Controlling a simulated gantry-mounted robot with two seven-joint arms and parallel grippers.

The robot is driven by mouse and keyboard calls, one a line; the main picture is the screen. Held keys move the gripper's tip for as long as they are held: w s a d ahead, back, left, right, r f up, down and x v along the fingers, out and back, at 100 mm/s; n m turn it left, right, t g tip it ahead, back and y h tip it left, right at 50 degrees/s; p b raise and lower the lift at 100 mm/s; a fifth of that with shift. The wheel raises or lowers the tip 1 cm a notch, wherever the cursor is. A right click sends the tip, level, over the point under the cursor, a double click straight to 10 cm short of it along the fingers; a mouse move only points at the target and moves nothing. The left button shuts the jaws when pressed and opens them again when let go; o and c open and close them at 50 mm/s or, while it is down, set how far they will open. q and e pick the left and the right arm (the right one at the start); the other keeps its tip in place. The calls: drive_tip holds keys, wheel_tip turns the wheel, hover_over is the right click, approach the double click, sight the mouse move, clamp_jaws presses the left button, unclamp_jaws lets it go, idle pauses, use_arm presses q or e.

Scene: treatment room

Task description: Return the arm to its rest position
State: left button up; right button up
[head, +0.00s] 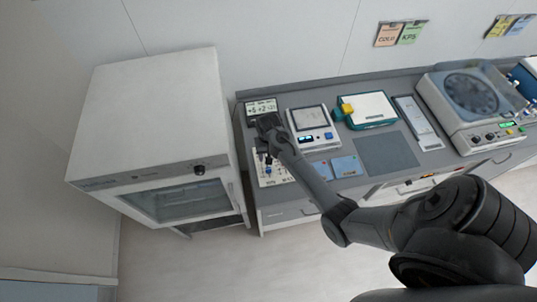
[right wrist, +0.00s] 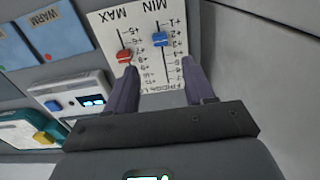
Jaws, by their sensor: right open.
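My right arm reaches in from the right in the head view, with its gripper (head: 265,152) over the left end of the grey counter. In the right wrist view the right gripper (right wrist: 158,68) is open, its two dark fingers apart with nothing between them. Its fingertips point at the lower part of a white slider panel (right wrist: 107,24) marked MAX and MIN. The red MAX slider (right wrist: 124,57) is close to one fingertip; whether they touch I cannot tell. The blue MIN slider (right wrist: 160,39) lies farther ahead. The panel (head: 271,182) also shows in the head view. My left gripper is out of view.
A white fridge-like cabinet (head: 150,105) stands left of the counter (head: 350,185). A small number display (head: 261,106), a white device (head: 313,127), a teal-and-white box (head: 366,110) and a centrifuge-like machine (head: 470,100) stand along the counter. Blue cards (head: 346,166) lie near the front.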

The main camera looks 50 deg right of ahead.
idle(0.4)
drive_tip(key=s+a+f+n+g+h+p, duration=0.1)
drive_tip(key=s+a+f, duration=0.1)
drive_tip(key=s, duration=0.6)
drive_tip(key=s+a+f+n+g+p, duration=0.1)
drive_tip(key=s+a+f, duration=0.1)
drive_tip(key=s, duration=0.6)
drive_tip(key=s+a+r+n+t+p, duration=0.25)
drive_tip(key=s+a+r+n, duration=0.3)
drive_tip(key=a+r, duration=0.65)
drive_tip(key=w+a+r+n+t+y+b, duration=0.1)
drive_tip(key=w+a+r+n+t, duration=0.1)
drive_tip(key=r, duration=0.5)
drive_tip(key=shift+w+a+r+n+t, duration=0.2)
drive_tip(key=shift+w+a+n+t, duration=0.15)
drive_tip(key=shift+a+t, duration=0.25)
